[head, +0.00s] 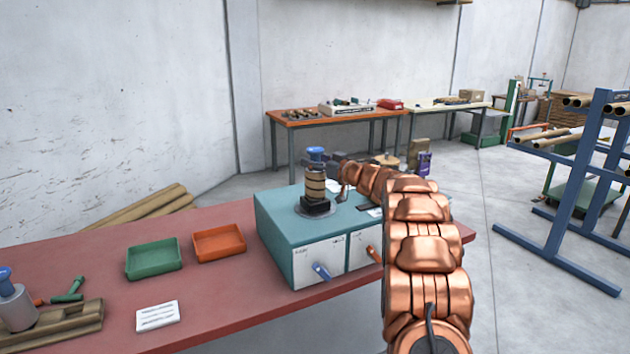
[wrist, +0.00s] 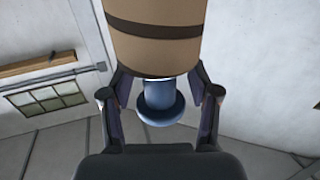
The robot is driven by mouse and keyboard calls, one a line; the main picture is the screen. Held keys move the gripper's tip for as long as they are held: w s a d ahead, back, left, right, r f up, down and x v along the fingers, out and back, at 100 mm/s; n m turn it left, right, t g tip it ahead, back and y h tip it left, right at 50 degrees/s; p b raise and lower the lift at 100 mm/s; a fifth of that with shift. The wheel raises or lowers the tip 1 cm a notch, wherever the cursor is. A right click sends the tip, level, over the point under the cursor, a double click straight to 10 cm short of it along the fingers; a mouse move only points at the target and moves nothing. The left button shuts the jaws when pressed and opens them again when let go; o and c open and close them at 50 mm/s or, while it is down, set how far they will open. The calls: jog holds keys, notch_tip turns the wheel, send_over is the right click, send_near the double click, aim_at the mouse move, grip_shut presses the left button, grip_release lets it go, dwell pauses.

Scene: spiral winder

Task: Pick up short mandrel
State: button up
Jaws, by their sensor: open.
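A mandrel with a blue knob (head: 316,154) on top and a banded brown sleeve (head: 315,184) around it stands upright on the teal machine (head: 285,228). My gripper (wrist: 160,95) is open, its dark fingers on either side of the blue knob (wrist: 160,106) in the wrist view. The brown sleeve (wrist: 155,40) fills the top of that view. No finger is clearly touching. In the head view my copper arm reaches in from the right, and the fingers are hard to make out. Another blue-topped grey mandrel (head: 15,308) stands at the far left; I cannot tell which is the short one.
Green (head: 153,258) and orange (head: 218,243) trays and a white card (head: 157,315) lie on the red table (head: 100,250). A green-handled tool (head: 70,290) lies near the left mandrel. A blue rack (head: 580,165) with tubes stands right. The table's middle front is clear.

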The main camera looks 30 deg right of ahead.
jog(key=shift+c, duration=0.4)
grip_shut()
jog(key=shift+r, duration=0.1)
dwell(0.3)
